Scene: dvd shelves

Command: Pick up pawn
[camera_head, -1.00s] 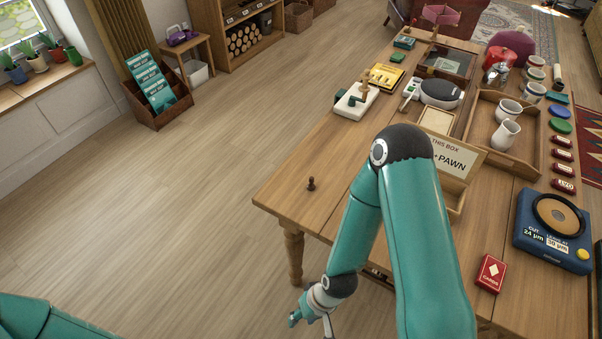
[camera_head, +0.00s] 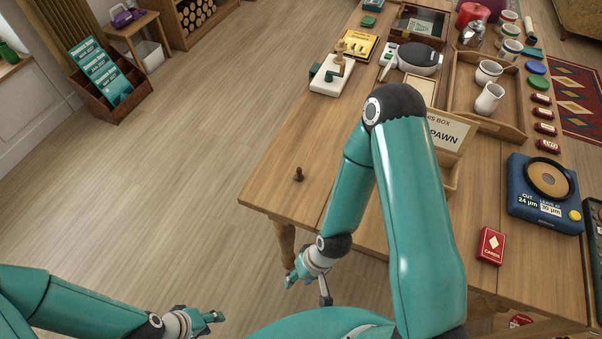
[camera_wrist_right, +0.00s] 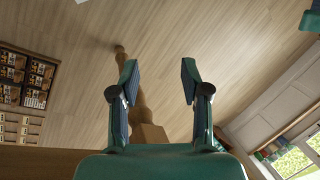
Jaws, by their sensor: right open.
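The small brown pawn (camera_head: 298,174) stands upright on the wooden table (camera_head: 273,188), close to its near left corner. My right gripper (camera_head: 308,289) is open below and in front of the table's near edge, nearer to me than the pawn and apart from it. In the right wrist view its two fingers (camera_wrist_right: 159,78) are spread with nothing between them; a turned table leg (camera_wrist_right: 146,118) shows beyond, and no pawn is visible there. My left gripper (camera_head: 212,319) is low at the bottom left, away from the table; its fingers are too small to judge.
A box with a sign reading "PAWN" (camera_head: 445,132) stands behind my right arm, partly hidden.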

